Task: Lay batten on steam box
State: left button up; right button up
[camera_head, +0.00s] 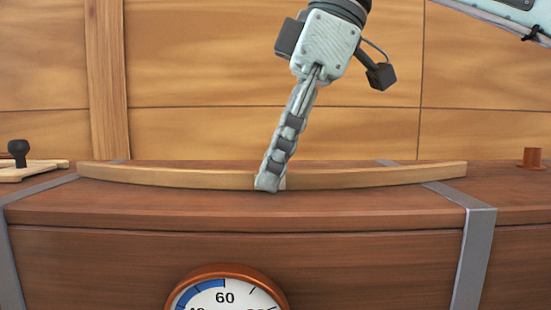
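The batten (370,179) is a long, pale, slightly curved wooden strip. It lies lengthwise along the top of the steam box (120,214), with its ends curving a little upward. Whether its middle touches the lid or hangs just above it is hard to tell. My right gripper (270,184) comes down from above, tilted, with its fingertips at the batten's middle. The fingers show edge-on and look shut on the batten; the far finger is mostly hidden. A small pale patch shows beside the fingertip. My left gripper is not in view.
The steam box is reddish-brown wood with grey metal straps (473,250) and a copper-rimmed dial gauge (228,293) on its front. A dark-knobbed wooden tool (18,155) is at the far left, a copper peg (532,157) at the right. A planked wall (200,70) stands behind.

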jog(key=shift+r, duration=0.25)
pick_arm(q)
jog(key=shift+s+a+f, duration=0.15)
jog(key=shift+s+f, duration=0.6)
pick_arm(e)
jog(key=v, duration=1.2)
